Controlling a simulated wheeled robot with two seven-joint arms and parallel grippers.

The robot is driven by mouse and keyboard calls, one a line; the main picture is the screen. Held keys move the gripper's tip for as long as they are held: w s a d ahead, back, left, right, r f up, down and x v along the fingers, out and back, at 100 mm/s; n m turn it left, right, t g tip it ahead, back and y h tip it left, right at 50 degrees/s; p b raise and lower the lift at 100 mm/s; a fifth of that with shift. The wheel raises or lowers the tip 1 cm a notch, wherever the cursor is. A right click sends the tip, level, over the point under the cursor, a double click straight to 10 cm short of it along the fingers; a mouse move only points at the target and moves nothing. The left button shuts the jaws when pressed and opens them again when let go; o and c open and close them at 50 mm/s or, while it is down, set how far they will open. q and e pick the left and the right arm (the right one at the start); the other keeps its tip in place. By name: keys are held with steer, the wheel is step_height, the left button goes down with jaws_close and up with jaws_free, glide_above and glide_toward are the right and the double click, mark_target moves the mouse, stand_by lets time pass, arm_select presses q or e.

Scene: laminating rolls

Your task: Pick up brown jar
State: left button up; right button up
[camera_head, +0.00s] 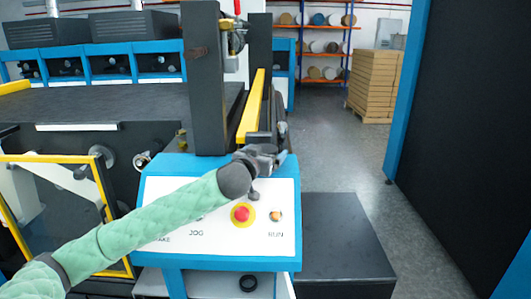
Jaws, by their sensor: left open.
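My left arm reaches in from the lower left in a green sleeve. Its dark grey left gripper (268,156) is over the top back edge of the white and blue control panel (220,258). It is open; I see nothing held between its fingers, though they are small and partly seen against dark machine parts. I cannot make out a brown jar for certain. A small round brownish-orange item (275,215) sits on the panel above the word RUN, and it looks like a button or knob. My right gripper is not in view.
A red button (242,213) with a yellow collar is on the panel. A black upright post (206,85) and a yellow bar (252,108) stand behind it. A dark box (343,240) is at right. Stacked brown boards (374,85) stand farther back. Grey floor between is clear.

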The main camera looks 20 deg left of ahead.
mark_target(268, 148)
arm_select(q)
steer(key=shift+w, duration=0.1)
steer(key=c, duration=1.2)
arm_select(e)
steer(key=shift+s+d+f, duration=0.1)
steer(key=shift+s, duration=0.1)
arm_select(q)
steer(key=shift+r, duration=0.1)
